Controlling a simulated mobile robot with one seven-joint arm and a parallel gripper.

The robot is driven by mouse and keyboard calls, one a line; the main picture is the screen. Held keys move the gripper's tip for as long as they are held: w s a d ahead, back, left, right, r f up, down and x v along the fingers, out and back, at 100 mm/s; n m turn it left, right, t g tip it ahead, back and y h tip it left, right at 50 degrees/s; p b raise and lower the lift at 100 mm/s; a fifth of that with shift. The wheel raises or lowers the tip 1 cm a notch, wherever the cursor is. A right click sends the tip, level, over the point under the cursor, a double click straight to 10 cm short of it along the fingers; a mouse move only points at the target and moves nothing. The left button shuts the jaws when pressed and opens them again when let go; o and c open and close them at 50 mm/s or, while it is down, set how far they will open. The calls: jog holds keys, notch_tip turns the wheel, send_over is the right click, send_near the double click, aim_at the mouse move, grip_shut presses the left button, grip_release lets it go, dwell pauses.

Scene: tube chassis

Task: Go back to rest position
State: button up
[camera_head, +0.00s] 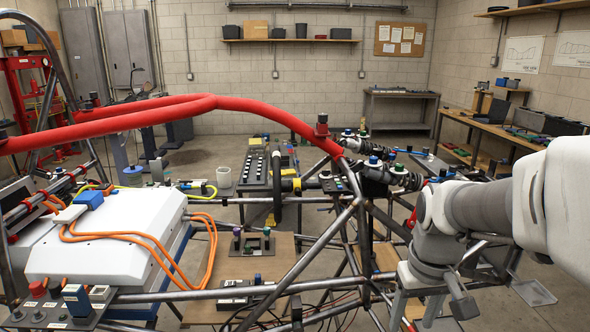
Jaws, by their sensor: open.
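My arm reaches in from the right edge in white and grey links, bent down at a grey wrist joint.
A red padded tube (215,102) arches across the chassis. A white battery box (105,240) with orange cables (150,238) fills the left. Workbenches (500,128) line the right wall.

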jog(key=s+a+r+t, duration=0.4)
jog(key=s+a+r, duration=0.2)
jog(key=s, duration=0.3)
jog(key=shift+s+a+r, duration=0.2)
jog(key=shift+s+a, duration=0.15)
jog(key=shift+a, duration=0.1)
